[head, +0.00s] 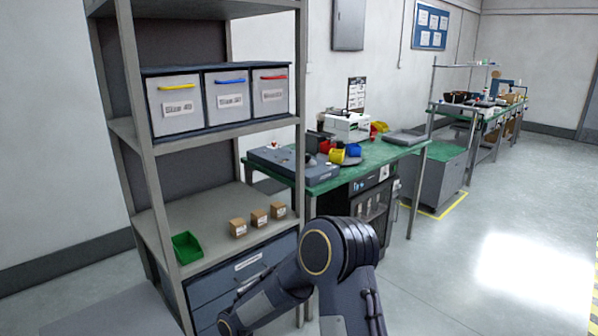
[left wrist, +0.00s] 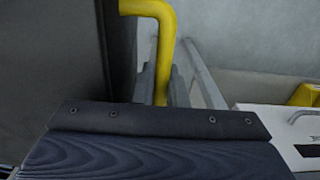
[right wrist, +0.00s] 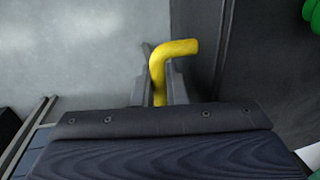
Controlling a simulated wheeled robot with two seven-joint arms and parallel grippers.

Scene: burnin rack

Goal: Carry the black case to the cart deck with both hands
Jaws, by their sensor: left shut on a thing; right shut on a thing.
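The black case shows only in part, as a dark panel at the left of the left wrist view (left wrist: 55,50) and at the right of the right wrist view (right wrist: 270,50). A yellow handle (left wrist: 158,25) rises between the fingers of my left gripper (left wrist: 160,88), which is shut on it. Another yellow handle (right wrist: 172,52) sits in my right gripper (right wrist: 160,88), also shut on it. Both handles are beside the dark panel. The head view shows neither the case nor the grippers. I cannot identify the cart deck in any view.
A grey shelf rack (head: 190,215) holds bins, small cartons (head: 259,218) and a green tray (head: 187,248). A green-topped workbench (head: 380,156) stands beside it. Open floor (head: 500,230) lies to the right. Part of my arm crosses the bottom of the head view.

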